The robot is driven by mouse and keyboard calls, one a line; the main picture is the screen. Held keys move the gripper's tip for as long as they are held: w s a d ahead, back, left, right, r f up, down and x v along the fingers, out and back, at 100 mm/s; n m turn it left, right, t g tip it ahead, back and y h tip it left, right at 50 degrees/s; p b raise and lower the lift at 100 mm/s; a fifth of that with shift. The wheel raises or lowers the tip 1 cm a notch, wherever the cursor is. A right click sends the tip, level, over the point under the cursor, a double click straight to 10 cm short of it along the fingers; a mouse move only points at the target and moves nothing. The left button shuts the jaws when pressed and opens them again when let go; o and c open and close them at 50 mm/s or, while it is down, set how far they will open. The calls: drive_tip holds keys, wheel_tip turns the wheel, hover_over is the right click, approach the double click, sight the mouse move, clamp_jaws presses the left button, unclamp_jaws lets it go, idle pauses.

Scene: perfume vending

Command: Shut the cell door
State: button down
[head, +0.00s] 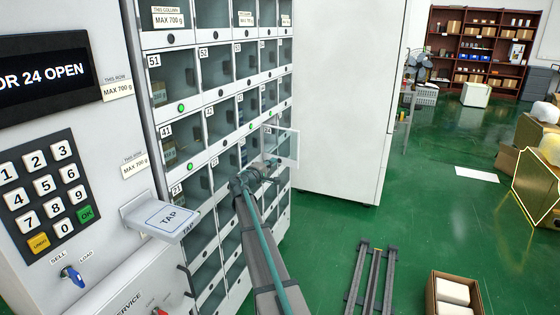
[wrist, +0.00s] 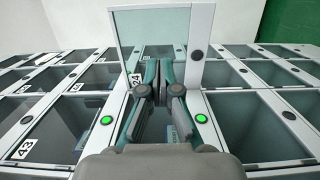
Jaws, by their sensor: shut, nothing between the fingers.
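The cell door (head: 286,147), a clear pane in a white frame, stands swung open, sticking out from the locker front at right. In the wrist view the open door (wrist: 142,28) rises above my gripper, with a dark round knob on its right frame. A label 24 shows beside the fingers. My gripper (head: 268,163) is at the door's lower left part. In the wrist view my gripper (wrist: 158,68) has its fingers together and empty, overlapping the door's lower edge. I cannot tell whether they touch the door. The fingers partly hide the cell's opening.
The display (head: 45,70) reads "OR 24 OPEN". Other cell doors around are shut, some with green lights. A keypad (head: 45,185) and a protruding TAP reader (head: 165,217) are at left. An open carton (head: 432,295) and dark rails (head: 372,280) lie on the green floor at right.

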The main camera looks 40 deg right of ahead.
sight(291, 150)
drive_tip(key=p+x, duration=0.2)
drive_tip(key=x, duration=1.1)
drive_tip(key=shift+d, duration=0.2)
drive_tip(key=shift+w+f, duration=0.1)
drive_tip(key=shift+f, duration=0.05)
